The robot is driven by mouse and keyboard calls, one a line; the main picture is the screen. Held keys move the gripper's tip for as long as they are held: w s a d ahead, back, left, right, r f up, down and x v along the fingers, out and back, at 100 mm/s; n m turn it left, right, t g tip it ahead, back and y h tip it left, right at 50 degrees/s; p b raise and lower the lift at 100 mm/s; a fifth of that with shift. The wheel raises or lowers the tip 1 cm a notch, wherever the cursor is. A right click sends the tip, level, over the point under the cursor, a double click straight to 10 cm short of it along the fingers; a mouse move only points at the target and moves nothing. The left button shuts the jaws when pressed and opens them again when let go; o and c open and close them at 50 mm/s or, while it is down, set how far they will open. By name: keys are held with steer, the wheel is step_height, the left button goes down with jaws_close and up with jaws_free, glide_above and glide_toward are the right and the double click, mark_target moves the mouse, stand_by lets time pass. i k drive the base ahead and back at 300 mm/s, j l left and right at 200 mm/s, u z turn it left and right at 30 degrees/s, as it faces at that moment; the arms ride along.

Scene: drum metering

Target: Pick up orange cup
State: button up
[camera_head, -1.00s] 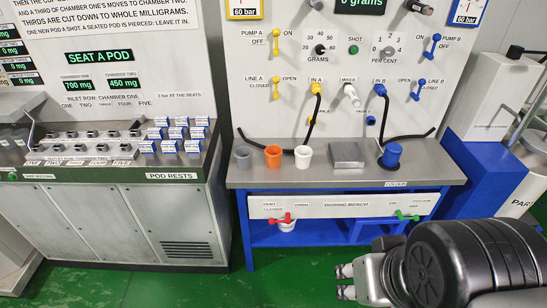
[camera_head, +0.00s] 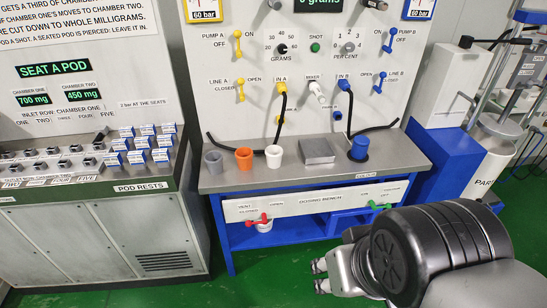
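The orange cup (camera_head: 244,158) stands upright on the grey top of the dosing bench (camera_head: 300,178), between a grey cup (camera_head: 213,161) and a white cup (camera_head: 273,156). It is empty of any grip, with nothing touching it from my arm. My gripper (camera_head: 320,276) is low in front of the bench, below and to the right of the orange cup and well apart from it. Its two fingertips point left with a gap between them and nothing in it. My black and grey arm hides part of the bench's lower right.
A grey block (camera_head: 317,151) and a blue cup (camera_head: 359,148) stand right of the white cup. Black hoses (camera_head: 236,148) hang behind the cups. A red-handled valve (camera_head: 258,221) is on the bench front. Pod boxes (camera_head: 145,143) sit on the left counter. Green floor is clear in front.

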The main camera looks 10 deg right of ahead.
mark_target(244, 155)
steer(key=i+j+u, duration=0.1)
steer(key=i+j, duration=0.2)
steer(key=i, duration=0.2)
steer(key=i+j+u, duration=0.15)
steer(key=i+j, duration=0.15)
steer(key=i, duration=0.2)
steer(key=i+j+u, duration=0.1)
steer(key=i, duration=0.4)
steer(key=i+j+u, duration=0.1)
steer(key=j, duration=0.3)
